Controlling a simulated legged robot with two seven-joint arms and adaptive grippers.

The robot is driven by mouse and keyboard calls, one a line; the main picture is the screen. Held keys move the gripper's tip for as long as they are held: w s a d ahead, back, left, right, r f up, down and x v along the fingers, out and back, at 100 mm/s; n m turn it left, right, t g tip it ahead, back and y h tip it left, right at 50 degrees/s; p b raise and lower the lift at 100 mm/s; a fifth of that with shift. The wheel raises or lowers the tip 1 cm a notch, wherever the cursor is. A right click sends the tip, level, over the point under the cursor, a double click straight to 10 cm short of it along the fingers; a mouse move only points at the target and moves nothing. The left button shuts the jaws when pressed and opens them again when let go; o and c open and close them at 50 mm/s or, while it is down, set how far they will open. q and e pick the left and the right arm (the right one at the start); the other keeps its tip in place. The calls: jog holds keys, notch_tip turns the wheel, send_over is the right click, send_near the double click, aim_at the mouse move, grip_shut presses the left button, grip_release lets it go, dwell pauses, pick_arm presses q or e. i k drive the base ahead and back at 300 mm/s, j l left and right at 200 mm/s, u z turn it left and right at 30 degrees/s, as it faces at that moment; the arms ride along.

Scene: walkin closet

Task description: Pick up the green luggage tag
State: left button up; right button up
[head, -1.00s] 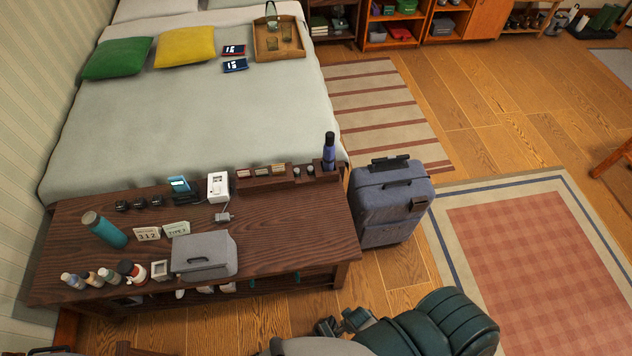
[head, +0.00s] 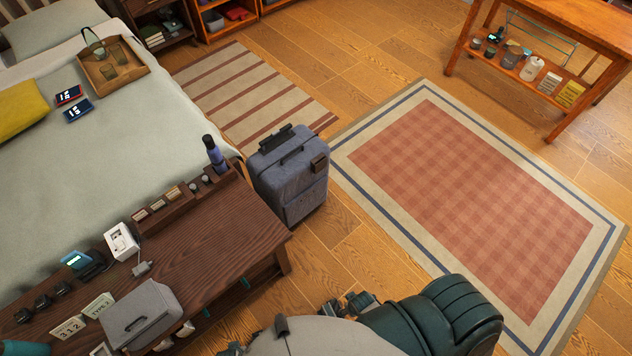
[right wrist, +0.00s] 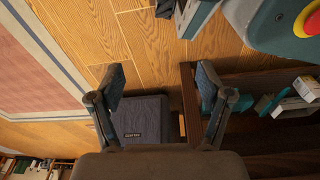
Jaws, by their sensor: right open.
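I cannot make out a green luggage tag for certain. The grey-blue suitcase (head: 290,178) stands upright on the floor beside the dark wooden bench, with a brown patch or tag on its side. Its top shows in the right wrist view (right wrist: 142,118), beyond and between my fingers. Small teal items (head: 245,283) are at the bench's lower level; teal pieces also show in the right wrist view (right wrist: 267,103). My right gripper (right wrist: 160,85) is open and empty; in the head view it (head: 350,304) is over the floor, nearer me than the suitcase. My left gripper is not in view.
The bench (head: 235,225) holds a grey box (head: 140,314), a blue bottle (head: 214,154) and small items. The bed (head: 60,170) is behind it. A checked rug (head: 470,190) and an orange table (head: 560,30) are to the right. Floor between suitcase and rug is clear.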

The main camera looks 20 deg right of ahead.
aim_at(158, 204)
jog(key=z, duration=0.45)
jog(key=u, duration=1.25)
